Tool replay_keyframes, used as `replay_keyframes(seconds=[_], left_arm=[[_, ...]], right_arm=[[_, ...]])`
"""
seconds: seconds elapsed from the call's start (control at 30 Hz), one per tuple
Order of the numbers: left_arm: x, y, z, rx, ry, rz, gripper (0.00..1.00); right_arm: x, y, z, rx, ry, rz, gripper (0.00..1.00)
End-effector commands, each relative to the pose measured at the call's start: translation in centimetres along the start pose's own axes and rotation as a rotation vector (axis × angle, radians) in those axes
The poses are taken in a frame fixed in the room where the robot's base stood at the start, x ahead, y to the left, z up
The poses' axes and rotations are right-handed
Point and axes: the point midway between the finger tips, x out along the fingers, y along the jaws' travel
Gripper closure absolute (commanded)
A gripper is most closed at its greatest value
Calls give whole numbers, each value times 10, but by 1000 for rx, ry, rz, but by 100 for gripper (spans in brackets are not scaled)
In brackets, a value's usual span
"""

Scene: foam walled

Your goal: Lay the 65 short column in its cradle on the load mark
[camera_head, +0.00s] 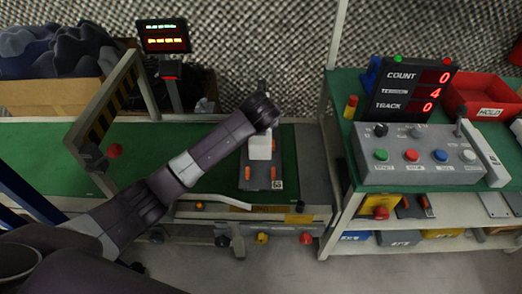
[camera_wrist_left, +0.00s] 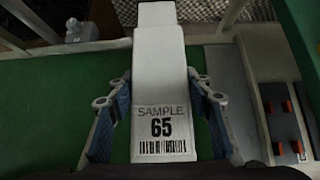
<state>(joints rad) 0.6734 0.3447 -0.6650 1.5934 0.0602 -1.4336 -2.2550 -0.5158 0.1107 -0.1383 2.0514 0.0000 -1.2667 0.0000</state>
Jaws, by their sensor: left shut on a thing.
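The white short column with the label "SAMPLE 65" (camera_wrist_left: 160,120) is between the blue-padded fingers of my left gripper (camera_wrist_left: 160,115), which is shut on it. In the head view a white part of the column (camera_head: 260,147) shows just below my left wrist; the fingertips are hidden there. The grey cradle (camera_head: 262,183), with orange pegs and a small 65 tag, lies under and in front of the column. No load mark can be made out. My right gripper is out of view.
A green belt (camera_head: 40,145) runs under my left arm, with a striped gate frame (camera_head: 100,112) across it. At the right stand a button console (camera_head: 420,158), a count display (camera_head: 412,90) and a red bin (camera_head: 480,97). A lit screen (camera_head: 163,37) stands behind.

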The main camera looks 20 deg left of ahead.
Motion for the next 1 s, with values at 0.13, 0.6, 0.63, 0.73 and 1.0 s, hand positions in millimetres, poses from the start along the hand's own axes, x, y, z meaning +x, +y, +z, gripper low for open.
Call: replay_keyframes(seconds=[0.13, 0.6, 0.63, 0.73, 1.0], left_arm=[[19, -1, -18, -2, -5, -3, 100], [62, -1, -60, -2, -7, -4, 100], [63, -1, -61, -2, -8, -4, 100], [66, -1, -63, -2, -8, -4, 100], [89, -2, -87, -1, -5, -4, 100]], right_arm=[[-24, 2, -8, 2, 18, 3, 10], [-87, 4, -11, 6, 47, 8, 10], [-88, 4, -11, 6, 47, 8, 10], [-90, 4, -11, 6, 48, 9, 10], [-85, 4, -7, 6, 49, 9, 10]])
